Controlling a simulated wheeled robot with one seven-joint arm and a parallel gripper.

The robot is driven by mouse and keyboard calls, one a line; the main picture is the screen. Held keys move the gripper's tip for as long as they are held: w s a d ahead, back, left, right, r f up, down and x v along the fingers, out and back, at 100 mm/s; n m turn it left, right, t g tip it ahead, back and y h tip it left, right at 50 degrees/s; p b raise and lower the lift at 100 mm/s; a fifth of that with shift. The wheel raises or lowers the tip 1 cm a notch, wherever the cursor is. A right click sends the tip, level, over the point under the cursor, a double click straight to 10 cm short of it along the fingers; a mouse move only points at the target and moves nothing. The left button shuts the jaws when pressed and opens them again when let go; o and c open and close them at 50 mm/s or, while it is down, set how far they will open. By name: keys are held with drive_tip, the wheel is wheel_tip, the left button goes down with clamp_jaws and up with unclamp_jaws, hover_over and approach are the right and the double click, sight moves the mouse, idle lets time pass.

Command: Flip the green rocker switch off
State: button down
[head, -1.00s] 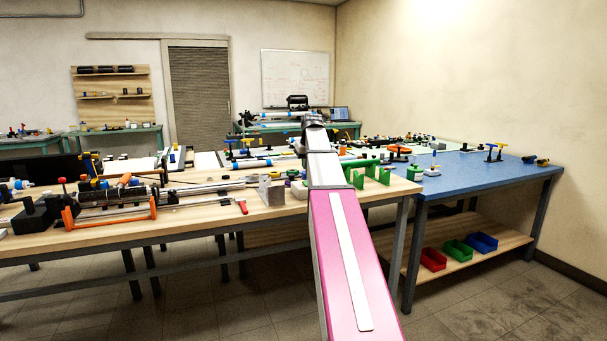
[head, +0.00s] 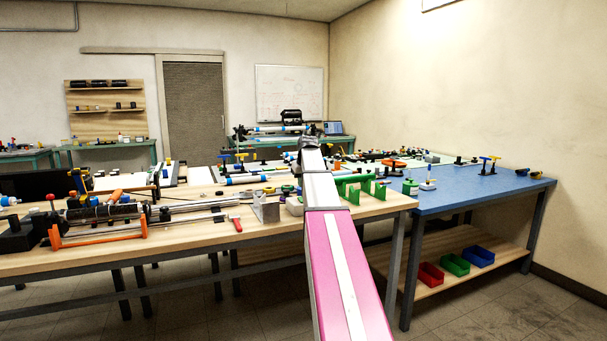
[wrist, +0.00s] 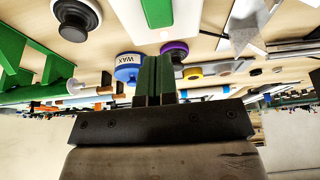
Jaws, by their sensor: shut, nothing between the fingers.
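My gripper (wrist: 157,80) shows in the wrist view with its two dark fingers together, and nothing shows between them. My arm reaches over the wooden bench in the head view and hides the gripper there.
A green stand (head: 358,187) is right of my arm on the wooden bench (head: 190,255). A blue wax tin (wrist: 128,68), a purple ring (wrist: 174,50) and a black knob (wrist: 76,18) lie near my gripper. The blue table (head: 470,190) has free room at right.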

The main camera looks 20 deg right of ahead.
drive_tip(key=shift+s+x, duration=0.2)
drive_tip(key=shift+x, duration=0.75)
drive_tip(key=shift+s+x, duration=0.15)
drive_tip(key=shift+x, duration=0.85)
drive_tip(key=shift+f, duration=0.1)
